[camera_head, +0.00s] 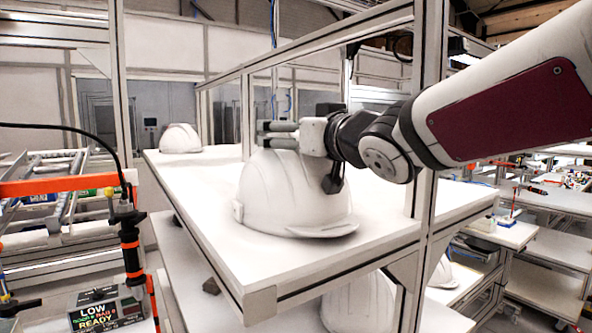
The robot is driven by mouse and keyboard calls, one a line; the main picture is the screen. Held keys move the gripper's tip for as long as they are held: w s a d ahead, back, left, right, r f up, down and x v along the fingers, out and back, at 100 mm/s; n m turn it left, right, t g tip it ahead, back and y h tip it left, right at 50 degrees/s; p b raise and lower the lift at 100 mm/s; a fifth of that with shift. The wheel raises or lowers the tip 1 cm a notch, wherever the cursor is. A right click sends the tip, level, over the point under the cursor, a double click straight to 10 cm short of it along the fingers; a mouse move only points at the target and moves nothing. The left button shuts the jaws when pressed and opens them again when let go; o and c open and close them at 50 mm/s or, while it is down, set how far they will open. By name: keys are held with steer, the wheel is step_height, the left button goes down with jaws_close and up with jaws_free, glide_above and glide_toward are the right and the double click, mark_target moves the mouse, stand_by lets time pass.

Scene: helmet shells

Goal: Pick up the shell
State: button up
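A white helmet shell (285,195) stands upright on the white upper shelf (215,235), its brim toward the front right. My gripper (264,134) is at the top of this shell, reaching in from the right with its fingers pointing left. The fingers lie one above the other and look close together, with a narrow dark gap. I cannot tell whether they touch the shell or are in front of or behind its crown. Nothing is visibly held.
Another white shell (180,138) sits at the far left end of the shelf. More shells (360,303) are on the level below. A metal upright (428,130) stands close to my arm on the right. A black box (105,307) and a screwdriver-like tool (130,245) are at lower left.

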steer(key=shift+f, duration=0.15)
jaws_close()
stand_by(0.4)
